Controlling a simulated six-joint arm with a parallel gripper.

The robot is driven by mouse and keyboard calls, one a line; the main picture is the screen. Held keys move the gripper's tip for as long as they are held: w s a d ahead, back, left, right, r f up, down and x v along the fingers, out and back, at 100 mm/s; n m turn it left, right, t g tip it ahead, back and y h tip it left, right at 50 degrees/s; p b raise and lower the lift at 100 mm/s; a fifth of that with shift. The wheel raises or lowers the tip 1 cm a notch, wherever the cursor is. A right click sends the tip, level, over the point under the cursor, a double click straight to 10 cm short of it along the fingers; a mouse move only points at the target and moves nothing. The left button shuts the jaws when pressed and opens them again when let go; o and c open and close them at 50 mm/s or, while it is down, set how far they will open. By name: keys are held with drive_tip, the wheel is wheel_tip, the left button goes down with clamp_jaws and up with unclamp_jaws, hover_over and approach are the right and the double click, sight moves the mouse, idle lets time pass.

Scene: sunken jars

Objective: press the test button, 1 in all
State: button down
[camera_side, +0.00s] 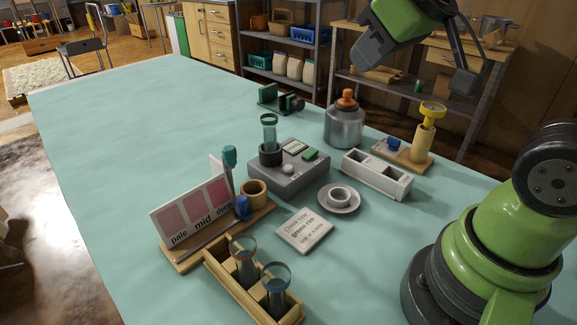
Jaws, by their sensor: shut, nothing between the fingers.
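A grey test device (288,178) sits mid-table. Its top carries a dark round socket holding a glass jar with a green rim (269,132), a pale display (296,147), a green button (310,154) and a pale round knob (288,169). I cannot read which of these is marked as the test button. My gripper (366,56) is at the top of the picture, high above the table's far side. It is shut and empty, well apart from the device.
A colour chart (190,213), a wooden jar rack (235,285) and a card (304,231) are in front. The table's left is clear.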

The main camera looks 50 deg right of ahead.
drive_tip(key=w+d+f+n, duration=0.2)
drive_tip(key=w+f+n, duration=0.4)
drive_tip(key=w, duration=0.4)
drive_tip(key=n+t+y, duration=0.1)
drive_tip(key=n+y, duration=0.1)
drive_tip(key=n, duration=0.3)
hover_over(289, 169)
wheel_tip(289, 169, down, 7)
drive_tip(key=shift+w+f+n+y, duration=0.2)
drive_tip(key=shift+f+n+y, duration=0.1)
drive_tip(key=shift+f+n, duration=0.15)
drive_tip(key=shift+f, duration=0.1)
drive_tip(key=shift+f, duration=4.35)
drive_tip(key=shift+f, duration=0.4)
